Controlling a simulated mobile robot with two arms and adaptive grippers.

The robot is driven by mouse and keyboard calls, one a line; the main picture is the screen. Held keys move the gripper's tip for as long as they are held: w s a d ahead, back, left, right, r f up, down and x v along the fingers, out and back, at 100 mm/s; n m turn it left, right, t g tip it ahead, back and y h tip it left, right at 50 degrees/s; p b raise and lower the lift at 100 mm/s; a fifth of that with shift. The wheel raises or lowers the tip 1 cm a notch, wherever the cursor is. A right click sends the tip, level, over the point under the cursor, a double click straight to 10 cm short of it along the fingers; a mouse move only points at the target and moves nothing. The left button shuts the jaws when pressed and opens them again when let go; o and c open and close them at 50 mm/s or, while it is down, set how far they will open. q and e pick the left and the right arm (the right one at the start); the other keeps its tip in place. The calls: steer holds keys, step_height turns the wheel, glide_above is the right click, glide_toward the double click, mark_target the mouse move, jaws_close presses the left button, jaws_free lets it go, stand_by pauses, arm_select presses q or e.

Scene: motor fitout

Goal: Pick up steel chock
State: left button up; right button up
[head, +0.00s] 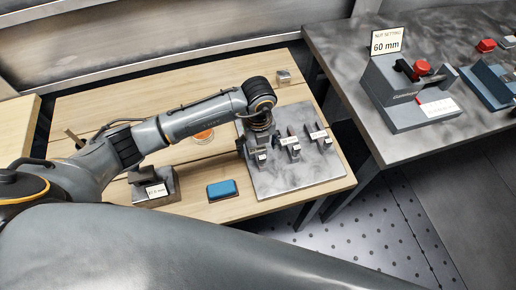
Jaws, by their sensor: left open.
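My left gripper (256,148) points down over the grey metal plate (300,183) on the wooden table. Its fingers are small here and partly hidden by the wrist. It is at the left one of several small labelled metal pieces on the plate; I cannot tell whether it touches it. Two more such pieces, a middle one (290,146) and a right one (318,135), stand to its right. A small steel block (283,76) lies apart at the table's back edge. I cannot tell which piece is the steel chock. My right gripper is not in view.
A blue pad (222,189), a labelled dark block (154,187) and an orange round dish (203,135) are on the wooden table (110,105). A dark bench at right holds a "60 mm" fixture (408,92) with a red knob. A gap separates table and bench.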

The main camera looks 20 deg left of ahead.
arm_select(q)
steer(key=shift+f, duration=1.15)
jaws_close()
steer(key=shift+r, duration=0.1)
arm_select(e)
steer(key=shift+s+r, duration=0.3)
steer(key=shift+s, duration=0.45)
arm_select(q)
steer(key=shift+w+r, duration=0.1)
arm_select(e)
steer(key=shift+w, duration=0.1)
arm_select(q)
steer(key=shift+r, duration=0.6)
steer(key=s+d+r+b, duration=0.1)
steer(key=s+r+b, duration=0.2)
steer(key=s+r, duration=0.8)
steer(key=s, duration=0.3)
steer(key=shift+d+r, duration=0.3)
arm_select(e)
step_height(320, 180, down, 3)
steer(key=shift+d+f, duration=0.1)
